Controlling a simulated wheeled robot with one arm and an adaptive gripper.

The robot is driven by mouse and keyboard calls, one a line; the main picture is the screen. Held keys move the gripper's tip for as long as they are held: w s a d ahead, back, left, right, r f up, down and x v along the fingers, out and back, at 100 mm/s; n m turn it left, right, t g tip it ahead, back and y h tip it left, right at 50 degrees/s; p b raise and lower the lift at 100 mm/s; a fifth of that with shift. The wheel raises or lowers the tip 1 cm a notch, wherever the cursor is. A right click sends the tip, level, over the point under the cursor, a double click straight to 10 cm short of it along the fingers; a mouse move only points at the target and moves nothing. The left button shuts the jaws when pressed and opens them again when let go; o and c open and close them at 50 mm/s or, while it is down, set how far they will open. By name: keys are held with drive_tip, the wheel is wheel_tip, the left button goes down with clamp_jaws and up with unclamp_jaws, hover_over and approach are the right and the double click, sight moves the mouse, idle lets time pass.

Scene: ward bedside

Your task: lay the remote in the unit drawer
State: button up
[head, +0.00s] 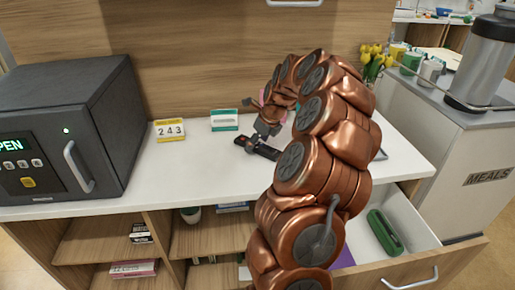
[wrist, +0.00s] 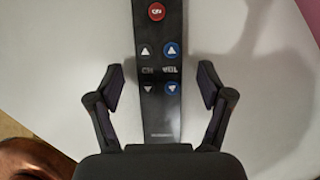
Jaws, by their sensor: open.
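The remote (head: 264,151) is a dark bar lying on the white top of the unit (head: 180,178). In the wrist view the remote (wrist: 158,70) is black with a red button and arrow buttons, and its lower end lies between my fingers. My gripper (wrist: 165,92) is open, one finger on each side of the remote, with a gap to each. In the head view my gripper (head: 256,122) is partly hidden by my copper arm. The unit drawer (head: 408,220) is pulled out at the lower right and holds a green case (head: 384,232).
A dark safe (head: 60,130) stands at the left on the unit top. A 243 card (head: 170,130) and a teal-edged card (head: 224,120) stand at the back. A purple item (head: 344,257) shows beside my arm. A meals cart (head: 470,150) with a flask stands at right.

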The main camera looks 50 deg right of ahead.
sight(257, 145)
drive_tip(key=shift+c, duration=0.4)
drive_tip(key=c, duration=1.3)
drive_tip(key=shift+c, duration=0.2)
drive_tip(key=shift+r, duration=0.15)
drive_tip(key=shift+r, duration=1.75)
drive_tip(key=s+a, duration=0.3)
drive_tip(key=s, duration=0.1)
drive_tip(key=s+a+r, duration=0.1)
drive_tip(key=s+a, duration=0.2)
drive_tip(key=s, duration=0.1)
drive_tip(key=s+a, duration=0.4)
drive_tip(key=shift+s+r, duration=0.15)
drive_tip(key=shift+s, duration=0.2)
